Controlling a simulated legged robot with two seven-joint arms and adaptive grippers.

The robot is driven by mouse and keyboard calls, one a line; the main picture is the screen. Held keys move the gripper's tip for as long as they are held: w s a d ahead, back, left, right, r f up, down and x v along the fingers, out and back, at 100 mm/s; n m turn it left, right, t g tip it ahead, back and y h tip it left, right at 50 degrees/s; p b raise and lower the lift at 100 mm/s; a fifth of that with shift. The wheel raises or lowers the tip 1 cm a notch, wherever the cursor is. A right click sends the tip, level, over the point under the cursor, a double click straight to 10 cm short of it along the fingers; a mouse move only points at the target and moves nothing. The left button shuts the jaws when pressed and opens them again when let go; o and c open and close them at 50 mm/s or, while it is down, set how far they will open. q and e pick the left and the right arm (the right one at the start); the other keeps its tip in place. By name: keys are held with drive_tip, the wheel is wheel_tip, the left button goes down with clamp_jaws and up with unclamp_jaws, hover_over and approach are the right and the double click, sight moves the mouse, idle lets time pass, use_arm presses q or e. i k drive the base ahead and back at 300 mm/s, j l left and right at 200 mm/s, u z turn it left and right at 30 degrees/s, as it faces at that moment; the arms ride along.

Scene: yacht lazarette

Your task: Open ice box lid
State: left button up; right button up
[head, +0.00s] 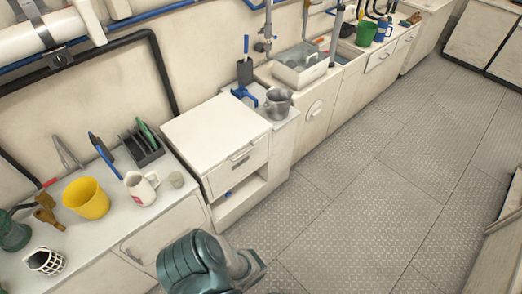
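A white box-like unit (214,127) stands in the middle of the counter row, higher than the counter at its left. It looks like the ice box, though I cannot be sure. Its flat white top lies level and looks shut, with nothing on it. A handle or latch (241,153) is on its front face. A teal and grey part of my own arm shows at the bottom centre, in front of the counter. I see no gripper fingers.
The left counter holds a yellow bucket (86,198), a white jug (141,188) and a dark rack (142,148). Right of the unit are a metal pot (278,103) and a grey-lidded container (301,64). The metal floor (370,190) is clear.

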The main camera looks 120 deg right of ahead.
sight(207, 135)
drive_tip(key=z, duration=3.65)
